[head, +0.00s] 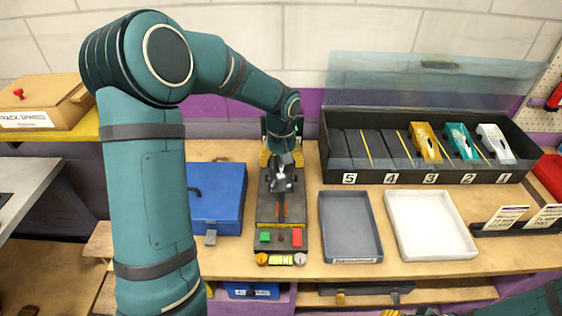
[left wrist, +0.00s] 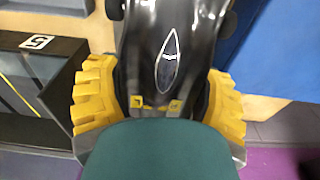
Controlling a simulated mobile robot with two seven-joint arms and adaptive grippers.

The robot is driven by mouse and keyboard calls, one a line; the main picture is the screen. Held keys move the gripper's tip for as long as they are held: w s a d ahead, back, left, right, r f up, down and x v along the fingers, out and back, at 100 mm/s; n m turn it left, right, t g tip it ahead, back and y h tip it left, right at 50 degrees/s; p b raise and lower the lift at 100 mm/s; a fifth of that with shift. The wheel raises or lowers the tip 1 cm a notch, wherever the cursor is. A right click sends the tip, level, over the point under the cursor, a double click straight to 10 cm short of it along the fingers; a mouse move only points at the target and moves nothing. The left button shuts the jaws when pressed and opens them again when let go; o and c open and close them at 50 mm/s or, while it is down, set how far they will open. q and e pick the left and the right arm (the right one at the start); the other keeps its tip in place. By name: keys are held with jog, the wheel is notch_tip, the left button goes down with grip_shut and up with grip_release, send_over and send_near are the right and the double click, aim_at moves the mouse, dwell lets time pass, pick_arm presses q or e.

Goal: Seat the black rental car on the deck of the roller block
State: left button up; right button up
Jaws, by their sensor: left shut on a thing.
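The black rental car (head: 281,184) is glossy black with a silver pointed-oval outline on its body, seen up close in the left wrist view (left wrist: 168,50). My left gripper (head: 282,160) is shut on it, with a yellow pad on each side of the car in the left wrist view (left wrist: 160,106). The car is over the roller block (head: 282,222), a dark unit with green and red buttons at its front. I cannot tell whether the car touches the deck, which the car and my gripper partly hide. My right gripper (head: 397,312) barely shows at the bottom edge.
A blue case (head: 218,204) stands left of the block. A grey tray (head: 349,227) and a white tray (head: 430,225) lie to its right. Behind them is a black rack (head: 345,178) with numbered lanes, holding yellow, teal and white cars at lanes 3, 2 and 1.

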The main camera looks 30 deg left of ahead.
pick_arm(q)
jog(key=shift+f, duration=0.15)
jog(key=shift+f+b, duration=1.2)
jog(key=shift+f, duration=0.4)
jog(key=shift+f+b, duration=1.55)
jog(key=shift+f, duration=0.6)
jog(key=shift+f+b, duration=0.5)
jog(key=shift+b, duration=0.05)
jog(key=o, duration=1.3)
